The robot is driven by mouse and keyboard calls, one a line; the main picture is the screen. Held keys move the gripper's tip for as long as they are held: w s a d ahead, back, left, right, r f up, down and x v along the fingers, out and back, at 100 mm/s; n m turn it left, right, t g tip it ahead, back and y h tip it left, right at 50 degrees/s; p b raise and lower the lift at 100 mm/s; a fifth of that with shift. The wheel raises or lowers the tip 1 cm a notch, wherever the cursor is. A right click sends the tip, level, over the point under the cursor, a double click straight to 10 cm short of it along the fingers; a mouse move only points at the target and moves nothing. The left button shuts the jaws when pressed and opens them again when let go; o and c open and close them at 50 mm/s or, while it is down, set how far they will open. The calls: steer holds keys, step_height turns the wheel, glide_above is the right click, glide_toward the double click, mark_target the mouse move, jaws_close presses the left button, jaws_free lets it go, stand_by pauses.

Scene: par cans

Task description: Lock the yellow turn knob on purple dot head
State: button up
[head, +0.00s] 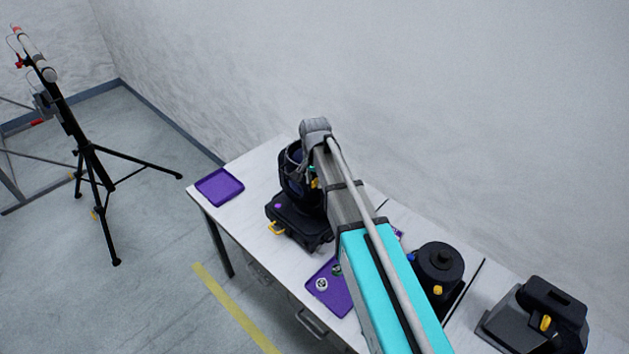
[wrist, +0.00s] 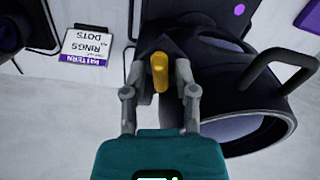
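The purple dot head is a dark fixture (head: 302,222) on the table, its purple dot (head: 278,206) on the base. In the wrist view its round open barrel (wrist: 225,135) fills the right side, and a purple dot (wrist: 239,9) shows at the top. The yellow turn knob (wrist: 160,72) points up in the picture, between the two fingers of my gripper (wrist: 163,70). The fingers are apart, one on each side, with a narrow gap visible beside the knob. Contact cannot be made out. In the head view my arm hides most of the gripper and part of the fixture.
A purple tray (head: 219,186) lies at the table's left end. Another purple tray (head: 326,303) holds small parts. A round dark fixture (head: 440,262) and a boxy one (head: 555,312) stand right. A pattern card (wrist: 88,46) lies nearby. A tripod (head: 93,165) stands on the floor.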

jaws_close()
steer(key=n, duration=0.3)
steer(key=shift+n, duration=2.6)
jaws_free()
